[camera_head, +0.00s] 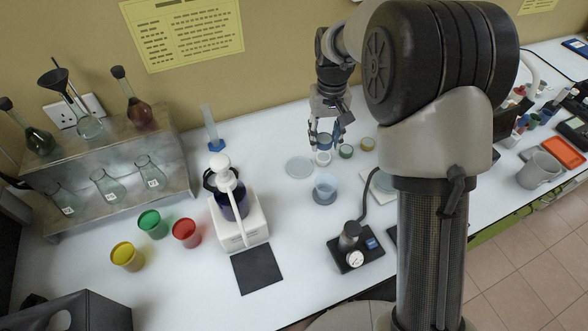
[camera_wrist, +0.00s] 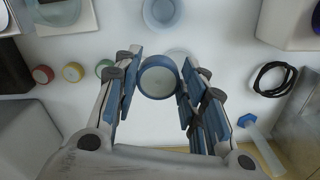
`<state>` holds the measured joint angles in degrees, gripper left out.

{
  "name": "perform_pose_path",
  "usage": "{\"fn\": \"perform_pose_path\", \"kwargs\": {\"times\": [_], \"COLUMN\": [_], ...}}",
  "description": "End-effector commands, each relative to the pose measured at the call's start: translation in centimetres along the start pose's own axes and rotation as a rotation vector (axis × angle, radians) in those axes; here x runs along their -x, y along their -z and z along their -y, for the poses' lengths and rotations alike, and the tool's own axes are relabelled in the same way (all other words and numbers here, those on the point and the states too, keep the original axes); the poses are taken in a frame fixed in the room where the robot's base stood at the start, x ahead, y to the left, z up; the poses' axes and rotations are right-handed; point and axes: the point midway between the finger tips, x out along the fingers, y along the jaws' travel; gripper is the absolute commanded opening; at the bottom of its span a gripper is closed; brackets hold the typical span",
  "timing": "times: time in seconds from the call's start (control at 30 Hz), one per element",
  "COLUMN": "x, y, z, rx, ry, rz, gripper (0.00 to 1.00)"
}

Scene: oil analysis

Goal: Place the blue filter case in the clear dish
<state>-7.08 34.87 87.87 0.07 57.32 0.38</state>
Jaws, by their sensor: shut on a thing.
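The blue filter case (camera_head: 324,141) is a short round case with a blue rim and a pale middle. My gripper (camera_wrist: 158,88) is shut on it, one finger on each side, and the case also shows in the wrist view (camera_wrist: 158,78). It is held above the bench, clear of the surface. The clear dish (camera_head: 300,166) is a flat, pale round dish on the white bench, left of and nearer than my gripper in the head view. In the wrist view the dish (camera_wrist: 180,53) is partly hidden behind the held case and a finger.
A red case (camera_wrist: 43,74) shows in the wrist view. A pale blue cup (camera_head: 325,186) and a pump bottle (camera_head: 232,195) stand nearby.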

Motion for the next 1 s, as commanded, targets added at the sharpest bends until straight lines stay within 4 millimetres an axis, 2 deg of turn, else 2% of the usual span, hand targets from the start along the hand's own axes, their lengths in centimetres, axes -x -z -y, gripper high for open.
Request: {"fn": "perform_pose_path", "kwargs": {"times": [0.03, 0.13, 0.3, 0.4, 0.47, 0.8, 0.9, 1.0], "x": [0.7, 2.2, 3.8, 3.6, 2.7, -6.3, -8.3, -9.5], "y": [1.6, 3.7, 5.4, 5.7, 5.7, 5.7, 5.7, 5.8], "z": [1.1, 2.8, 4.7, 5.1, 5.1, 5.1, 5.1, 5.1], "rx": [0.019, 0.047, 0.076, 0.081, 0.082, 0.081, 0.081, 0.081], "ry": [0.0, 0.0, 0.0, 0.0, -0.001, 0.0, 0.0, 0.0], "rz": [-0.004, -0.003, -0.001, 0.001, 0.003, 0.003, 0.002, 0.0], "gripper": [0.22, 0.22, 0.22, 0.22, 0.22, 0.22, 0.22, 0.22]}}
